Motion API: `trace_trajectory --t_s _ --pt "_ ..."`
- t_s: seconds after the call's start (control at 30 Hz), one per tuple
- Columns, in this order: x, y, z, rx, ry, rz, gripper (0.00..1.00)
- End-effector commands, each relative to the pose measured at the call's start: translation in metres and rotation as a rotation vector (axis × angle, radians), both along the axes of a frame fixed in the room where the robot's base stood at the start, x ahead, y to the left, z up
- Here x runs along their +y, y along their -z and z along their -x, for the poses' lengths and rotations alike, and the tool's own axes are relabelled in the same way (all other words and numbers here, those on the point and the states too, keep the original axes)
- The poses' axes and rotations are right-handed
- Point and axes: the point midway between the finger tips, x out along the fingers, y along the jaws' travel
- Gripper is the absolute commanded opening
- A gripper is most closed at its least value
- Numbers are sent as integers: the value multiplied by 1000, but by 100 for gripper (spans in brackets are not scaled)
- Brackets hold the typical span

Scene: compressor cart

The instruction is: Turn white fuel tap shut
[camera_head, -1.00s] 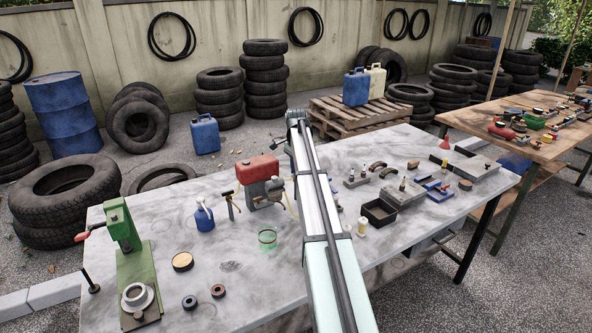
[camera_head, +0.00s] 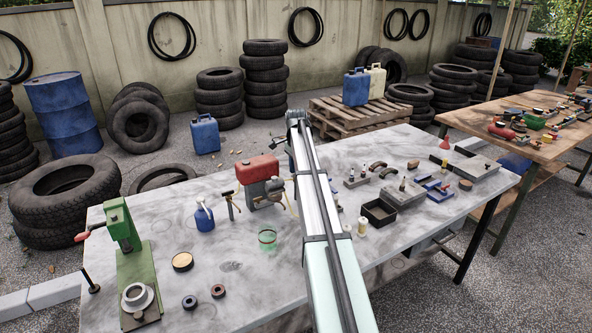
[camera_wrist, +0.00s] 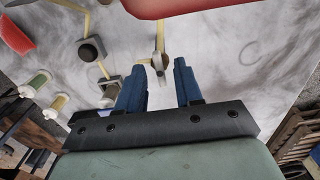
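The small engine with a red tank (camera_head: 256,168) stands on the grey bench, left of my arm. In the wrist view the tank's red edge (camera_wrist: 176,6) crosses the top. Below it hangs a small pale tap-like part with a lever (camera_wrist: 160,42), which I take for the white fuel tap; a pale yellowish tube runs beside it. My gripper (camera_wrist: 160,72) has two blue fingers, spread apart. The tap's lower end lies between the fingertips in the picture; I cannot tell whether either finger touches it. In the head view the tap cannot be made out and my arm mostly hides the gripper.
A blue spray bottle (camera_head: 204,217) and a green-tinted glass cup (camera_head: 267,237) stand left of my arm. A green press (camera_head: 135,265) is at the bench's left end. An open dark tray (camera_head: 379,213) and several small metal parts lie to the right.

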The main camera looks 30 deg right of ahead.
Motion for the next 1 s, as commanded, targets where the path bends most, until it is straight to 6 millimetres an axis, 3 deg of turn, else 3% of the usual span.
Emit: trace_trajectory --t_s 0.37,0.8,1.0 --pt "0 -12 -1 -1 -1 0 35" --pt "-1 -94 -1 -1 -1 1 35" --pt "0 -122 -1 -1 0 0 35"
